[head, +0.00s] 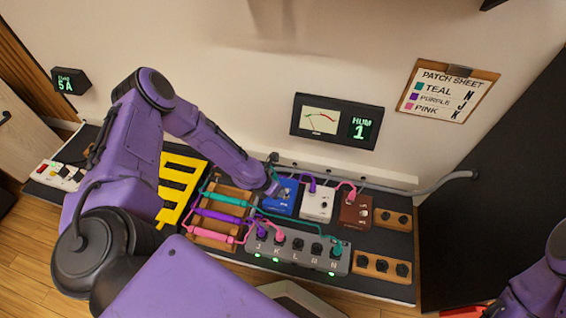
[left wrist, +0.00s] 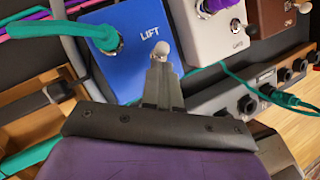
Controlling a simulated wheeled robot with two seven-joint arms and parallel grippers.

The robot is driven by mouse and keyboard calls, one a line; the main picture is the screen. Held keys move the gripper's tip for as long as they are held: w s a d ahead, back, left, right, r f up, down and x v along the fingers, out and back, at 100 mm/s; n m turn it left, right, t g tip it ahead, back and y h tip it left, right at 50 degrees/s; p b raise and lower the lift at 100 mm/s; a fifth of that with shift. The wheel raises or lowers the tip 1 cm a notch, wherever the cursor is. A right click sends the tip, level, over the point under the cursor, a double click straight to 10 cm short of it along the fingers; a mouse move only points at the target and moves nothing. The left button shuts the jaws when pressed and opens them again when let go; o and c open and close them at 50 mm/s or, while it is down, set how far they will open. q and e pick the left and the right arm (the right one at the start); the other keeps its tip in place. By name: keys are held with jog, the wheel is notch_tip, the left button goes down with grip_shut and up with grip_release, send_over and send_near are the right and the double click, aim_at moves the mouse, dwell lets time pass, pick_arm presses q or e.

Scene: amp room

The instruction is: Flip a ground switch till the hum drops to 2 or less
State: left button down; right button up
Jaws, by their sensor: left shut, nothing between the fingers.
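The hum meter (head: 335,122) on the wall reads HUM 1, its needle at the left of the dial. A blue pedal (head: 283,198) stands on the dark board, with a white pedal (head: 316,202) and a brown pedal (head: 355,212) to its right. In the left wrist view the blue pedal (left wrist: 134,70) carries the word LIFT and a small silver toggle switch (left wrist: 160,47). My left gripper (head: 274,188) is shut and empty at the blue pedal; its fingertips (left wrist: 161,66) are right at the toggle, and I cannot tell whether they touch. The right gripper is out of view.
A grey jack box (head: 297,252) holds purple at J, pink at K and teal at N, with green lights there. A patch sheet (head: 447,92) hangs on the wall. A yellow rack (head: 182,180), a power strip (head: 60,175) and a 5A display (head: 71,81) are left.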

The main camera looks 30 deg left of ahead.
pick_arm(q)
jog(key=shift+d+r+p, duration=0.1)
jog(key=shift+r+p, duration=0.6)
jog(key=shift+r, duration=0.15)
jog(key=shift+r+p, duration=0.35)
jog(key=w+p+v, duration=0.1)
jog(key=p+v, duration=0.6)
jog(key=v, duration=0.2)
jog(key=shift+w+a+r+p, duration=0.2)
jog(key=shift+w+a+p, duration=0.05)
jog(key=shift+a+p, duration=0.15)
